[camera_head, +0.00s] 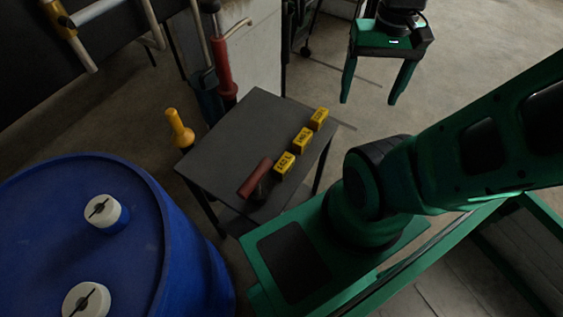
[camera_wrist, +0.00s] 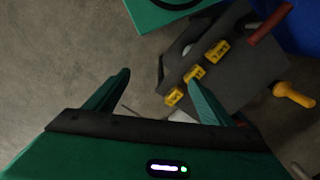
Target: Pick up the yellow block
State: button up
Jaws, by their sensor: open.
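Three yellow blocks with dark markings stand in a row along the right edge of a small dark table (camera_head: 235,140). The far block (camera_head: 319,119), the middle block (camera_head: 302,139) and the near block (camera_head: 284,163) also show in the wrist view, as blocks (camera_wrist: 173,97), (camera_wrist: 194,73) and (camera_wrist: 218,50). I cannot tell which one the task means. My gripper (camera_head: 368,100) is open and empty, held above and beyond the table's right side, apart from the blocks. In the wrist view a finger of my gripper (camera_wrist: 160,92) partly overlaps the tabletop.
A red-handled tool (camera_head: 256,178) lies on the table beside the near block. A yellow flashlight-like object (camera_head: 180,128) stands past the table's left edge. A blue drum (camera_head: 150,230) with white caps stands at the left. Open floor (camera_head: 470,50) lies at the upper right.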

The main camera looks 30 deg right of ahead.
aim_at(287, 161)
jog(key=u, duration=0.05)
jog(key=k, duration=2)
jog(key=z, duration=0.8)
jog(key=i, duration=1.05)
